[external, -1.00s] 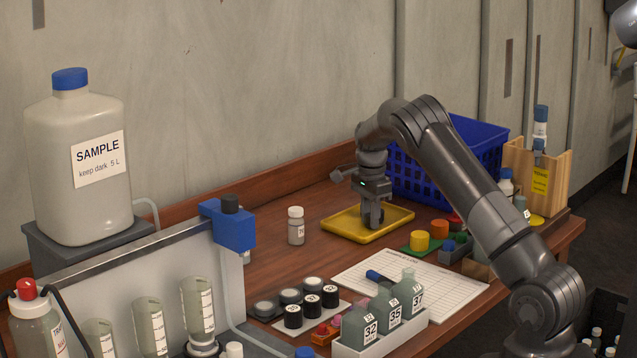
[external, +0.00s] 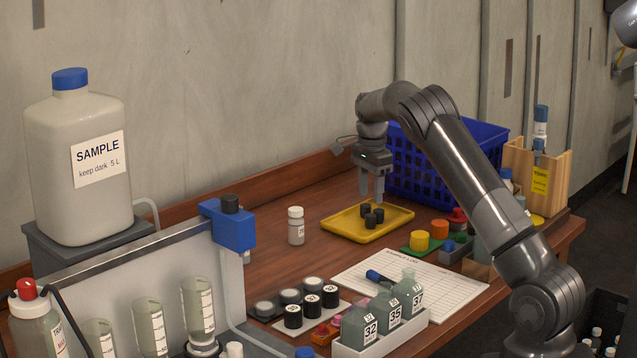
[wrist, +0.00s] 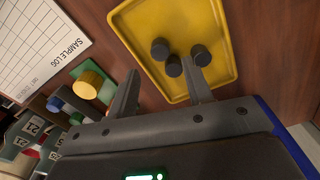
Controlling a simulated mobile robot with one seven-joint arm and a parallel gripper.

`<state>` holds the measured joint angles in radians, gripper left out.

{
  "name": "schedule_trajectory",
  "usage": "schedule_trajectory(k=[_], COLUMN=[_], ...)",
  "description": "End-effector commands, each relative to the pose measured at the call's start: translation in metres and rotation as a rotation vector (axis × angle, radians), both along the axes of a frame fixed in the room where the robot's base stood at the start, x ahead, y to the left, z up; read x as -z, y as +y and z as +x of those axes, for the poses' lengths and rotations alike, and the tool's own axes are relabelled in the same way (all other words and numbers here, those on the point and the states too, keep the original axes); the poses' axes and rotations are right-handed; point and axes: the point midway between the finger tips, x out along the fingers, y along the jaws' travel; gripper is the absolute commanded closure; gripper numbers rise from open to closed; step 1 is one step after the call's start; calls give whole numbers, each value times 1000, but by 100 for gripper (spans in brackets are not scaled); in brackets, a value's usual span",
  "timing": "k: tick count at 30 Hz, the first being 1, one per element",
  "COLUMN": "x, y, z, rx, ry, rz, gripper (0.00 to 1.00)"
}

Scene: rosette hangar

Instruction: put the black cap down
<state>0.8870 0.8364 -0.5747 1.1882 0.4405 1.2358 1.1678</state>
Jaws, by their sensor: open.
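Three small black caps stand close together in the yellow tray (external: 340,226): one at the back (external: 366,209), one at the right (external: 379,215) and one in front (external: 370,221). The wrist view also shows the caps, at the left (wrist: 160,48), in the middle (wrist: 174,66) and at the right (wrist: 201,55), on the tray (wrist: 140,20). My gripper (external: 371,195) is open and empty, pointing down just above the caps. Its two fingers show spread in the wrist view (wrist: 163,78), with the caps beyond the right fingertip.
A blue basket (external: 425,165) stands behind the tray. A green mat with a yellow cap (external: 419,241) and an orange cap (external: 439,229) lies right of it. A white bottle (external: 296,226) stands to the left, a log sheet (external: 450,290) in front.

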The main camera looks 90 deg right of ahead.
Motion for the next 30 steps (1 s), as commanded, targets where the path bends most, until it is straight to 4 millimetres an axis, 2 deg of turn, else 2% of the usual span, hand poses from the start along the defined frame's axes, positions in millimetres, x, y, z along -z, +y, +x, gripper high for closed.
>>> schedule_trajectory(k=[3,9,20,23,25,30], x=[-24,-47,-53,-65,-80,-121], y=[0,0,3,17,36,105], z=[0,0,3,15,30,73], rx=[0,0,-10,-61,-127,-363], ry=[-1,-1,-4,-21,-43,-105], rz=[-2,-1,0,-7,-14,-37], gripper=[54,54,54,54,54,54])
